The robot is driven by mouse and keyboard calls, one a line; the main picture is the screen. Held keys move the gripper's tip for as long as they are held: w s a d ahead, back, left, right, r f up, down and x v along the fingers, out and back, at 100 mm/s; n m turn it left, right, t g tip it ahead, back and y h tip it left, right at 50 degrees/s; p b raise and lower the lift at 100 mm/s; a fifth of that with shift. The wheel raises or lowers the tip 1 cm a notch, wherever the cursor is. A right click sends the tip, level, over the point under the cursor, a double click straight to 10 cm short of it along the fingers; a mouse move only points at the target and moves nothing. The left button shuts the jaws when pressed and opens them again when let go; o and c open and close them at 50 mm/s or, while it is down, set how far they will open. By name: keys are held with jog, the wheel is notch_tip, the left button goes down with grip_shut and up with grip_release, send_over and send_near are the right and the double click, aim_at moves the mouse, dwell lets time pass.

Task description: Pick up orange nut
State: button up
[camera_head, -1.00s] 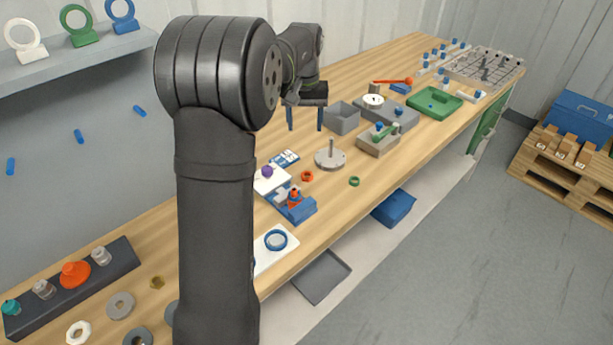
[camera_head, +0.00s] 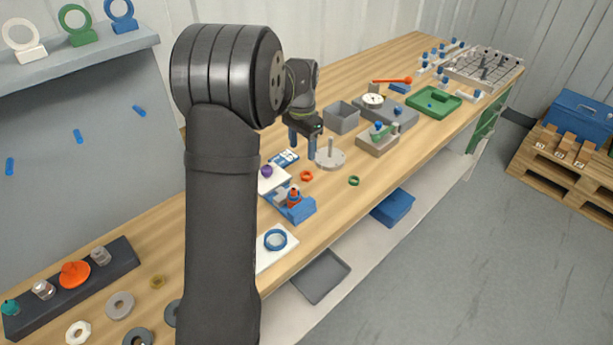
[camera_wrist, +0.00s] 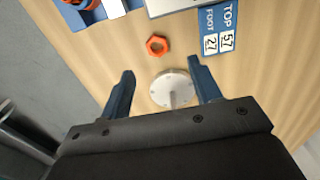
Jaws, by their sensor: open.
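The orange nut (camera_head: 306,176) is a small hexagonal ring lying flat on the wooden table. In the wrist view the orange nut (camera_wrist: 157,45) lies beyond the fingertips, roughly centred between them. My gripper (camera_head: 302,152) has two blue fingers, spread apart and empty, above the table behind the nut. In the wrist view my gripper (camera_wrist: 160,80) is open, with a round grey plate with an upright peg (camera_wrist: 174,90) below and between the fingers. Nothing touches the nut.
The peg plate (camera_head: 330,158) stands right behind the nut. A blue fixture (camera_head: 299,210) with an orange part is in front, and a green ring (camera_head: 354,181) lies to the right. A blue-and-white label card (camera_wrist: 221,32) and a white block (camera_head: 272,180) are close by.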

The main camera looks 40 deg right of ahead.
send_over(307, 170)
jog(key=a, duration=0.2)
jog(key=f, duration=0.4)
jog(key=shift+s+f, duration=0.1)
jog(key=shift+s, duration=0.15)
jog(key=shift+s+d+f, duration=0.1)
jog(key=shift+s+f, duration=0.05)
jog(key=shift+f, duration=0.75)
jog(key=shift+s+d+f, duration=0.1)
jog(key=shift+f, duration=0.75)
jog(key=shift+s+d+f, duration=0.1)
jog(key=shift+s+f, duration=0.05)
jog(key=shift+f, duration=0.75)
jog(key=c, duration=1.1)
jog(key=shift+o, duration=0.2)
jog(key=shift+r, duration=0.15)
